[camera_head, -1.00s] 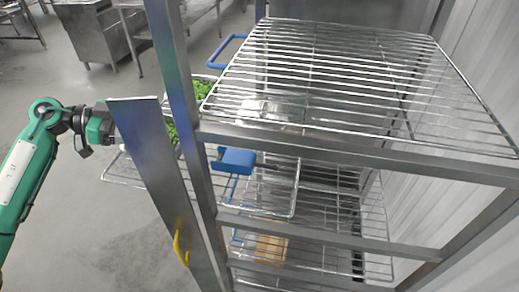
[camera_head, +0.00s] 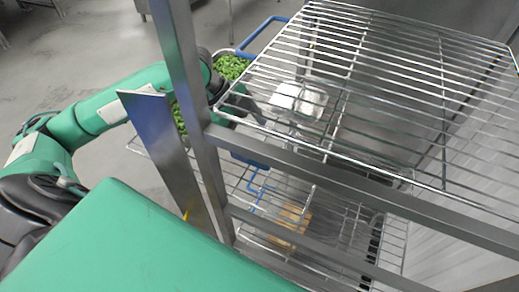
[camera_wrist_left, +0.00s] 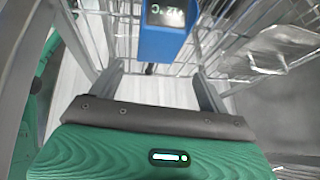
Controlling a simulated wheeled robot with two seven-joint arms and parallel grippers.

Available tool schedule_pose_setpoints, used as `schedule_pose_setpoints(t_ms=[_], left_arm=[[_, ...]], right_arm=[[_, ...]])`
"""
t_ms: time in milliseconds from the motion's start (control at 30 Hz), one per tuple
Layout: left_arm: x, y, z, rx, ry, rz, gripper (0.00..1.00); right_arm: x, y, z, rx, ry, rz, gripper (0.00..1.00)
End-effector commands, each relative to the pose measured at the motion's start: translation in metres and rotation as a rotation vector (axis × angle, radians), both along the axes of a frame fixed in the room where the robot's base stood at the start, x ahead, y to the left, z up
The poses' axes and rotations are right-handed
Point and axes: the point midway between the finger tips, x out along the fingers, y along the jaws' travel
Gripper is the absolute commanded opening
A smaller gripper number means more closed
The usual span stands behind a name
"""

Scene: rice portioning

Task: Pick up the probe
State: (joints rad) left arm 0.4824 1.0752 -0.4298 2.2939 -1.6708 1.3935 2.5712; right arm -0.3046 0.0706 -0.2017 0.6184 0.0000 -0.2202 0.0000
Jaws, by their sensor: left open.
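The probe is a blue unit with a small dark display, seen in the left wrist view (camera_wrist_left: 166,42). It hangs by the wire shelf, just beyond my left gripper's fingertips. A dark stem points down from it toward the gap between the fingers. My left gripper (camera_wrist_left: 160,82) is open, with its two fingers apart and nothing between them. In the head view the probe is mostly hidden behind the rack's rail; a bit of blue (camera_head: 247,158) shows below it. My left arm reaches behind the rack's post there, and the gripper is largely hidden. My right gripper is not in view.
A metal rack with wire shelves (camera_head: 400,75) fills the right side. Its upright post (camera_head: 183,70) and slanted metal panel (camera_head: 158,140) stand close to my left arm. Trays of green food (camera_head: 232,66) and a tan block (camera_head: 290,222) are on the shelves.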

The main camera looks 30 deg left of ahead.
Motion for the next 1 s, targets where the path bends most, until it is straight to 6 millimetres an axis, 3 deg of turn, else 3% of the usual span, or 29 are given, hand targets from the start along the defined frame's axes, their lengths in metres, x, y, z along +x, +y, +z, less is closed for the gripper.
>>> schedule_pose_setpoints(t_ms=[267,500,767,1000], left_arm=[[0.000,-0.014,-0.017,-0.002,0.004,-0.001,0.79],[0.003,-0.031,-0.046,-0.002,0.001,0.000,0.79],[0.004,-0.032,-0.051,-0.001,-0.001,0.000,0.79],[0.004,-0.032,-0.050,-0.001,0.000,0.000,0.35]], right_arm=[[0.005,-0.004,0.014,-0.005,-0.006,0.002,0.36],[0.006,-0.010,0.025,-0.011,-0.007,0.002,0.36],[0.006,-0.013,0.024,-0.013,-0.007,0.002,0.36],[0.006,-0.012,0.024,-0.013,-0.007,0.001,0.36]])
